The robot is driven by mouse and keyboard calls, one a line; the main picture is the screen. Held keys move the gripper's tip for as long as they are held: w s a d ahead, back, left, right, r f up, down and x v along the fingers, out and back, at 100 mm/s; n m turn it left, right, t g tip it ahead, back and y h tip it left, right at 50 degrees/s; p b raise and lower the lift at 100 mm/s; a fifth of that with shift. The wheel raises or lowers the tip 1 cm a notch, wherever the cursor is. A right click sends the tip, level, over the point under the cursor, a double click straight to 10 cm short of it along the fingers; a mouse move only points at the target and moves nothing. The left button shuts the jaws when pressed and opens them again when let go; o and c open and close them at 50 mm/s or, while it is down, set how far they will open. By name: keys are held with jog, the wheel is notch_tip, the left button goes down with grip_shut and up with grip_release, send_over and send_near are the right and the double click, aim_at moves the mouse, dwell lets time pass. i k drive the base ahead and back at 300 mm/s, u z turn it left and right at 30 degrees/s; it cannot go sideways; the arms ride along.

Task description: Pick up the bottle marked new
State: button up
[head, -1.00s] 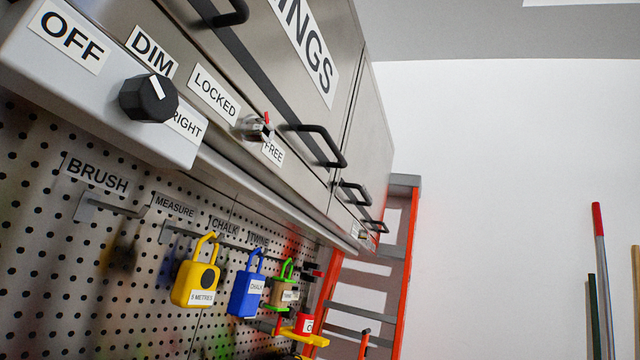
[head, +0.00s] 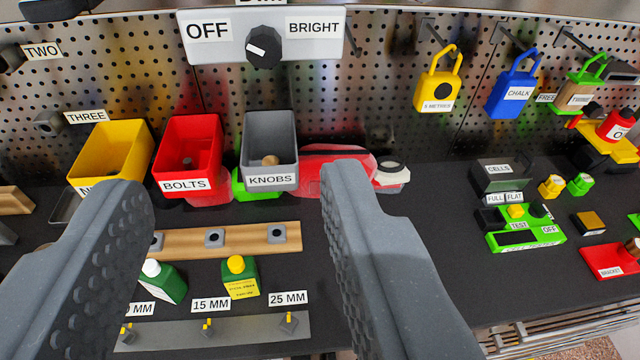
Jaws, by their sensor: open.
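Two small green bottles stand on the dark bench top. One is a green bottle with a white cap (head: 166,284), partly cut off by my left finger. The other is a green bottle with a yellow cap (head: 240,282) and a yellow label. The small print is too fine to read, so I cannot tell which bottle is marked new. My gripper (head: 236,180) is open and empty. Its two grey fingers reach in from the lower corners, and both bottles show in the gap between them.
Yellow, red BOLTS (head: 185,160) and grey KNOBS (head: 270,150) bins stand behind a wooden rail (head: 190,241). A grey strip (head: 250,331) with small pegs lies in front of the bottles. A green tester (head: 520,230) and other items stand at right.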

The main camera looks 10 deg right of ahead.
aim_at(240, 276)
jog(key=u, duration=1.1)
jog(key=k, duration=1.25)
jog(key=z, duration=0.65)
jog(key=i, duration=1)
jog(key=u, duration=0.1)
